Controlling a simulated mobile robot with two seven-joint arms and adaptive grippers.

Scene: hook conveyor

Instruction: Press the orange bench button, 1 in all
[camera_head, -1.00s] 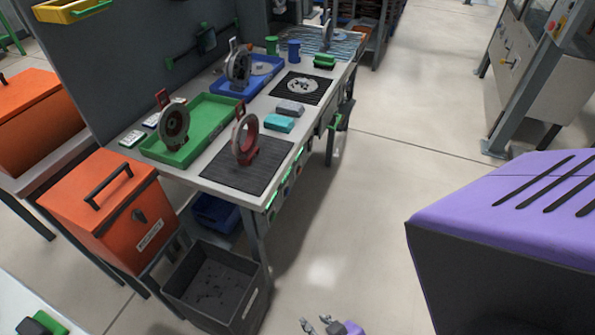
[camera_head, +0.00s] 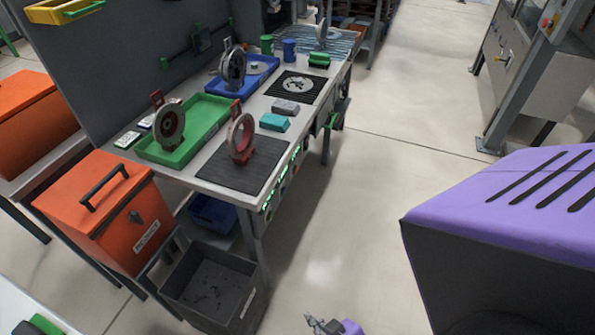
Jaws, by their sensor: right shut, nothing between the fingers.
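The workbench (camera_head: 216,168) stands left of centre. Along its front edge runs a strip of small controls (camera_head: 283,187) with green lit marks. Some small reddish round spots show there, but they are too small to tell which is the orange button. My right gripper (camera_head: 313,321) is at the bottom edge, partly cut off. Its fingers are together and empty, low in the picture and well apart from the bench front. My left gripper is not in view.
A dark open crate (camera_head: 250,303) stands on the floor below the bench's near end. An orange box (camera_head: 110,215) is to its left. Clear floor (camera_head: 365,200) lies right of the bench. Red and grey ring-shaped parts and a green tray (camera_head: 205,125) are on top.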

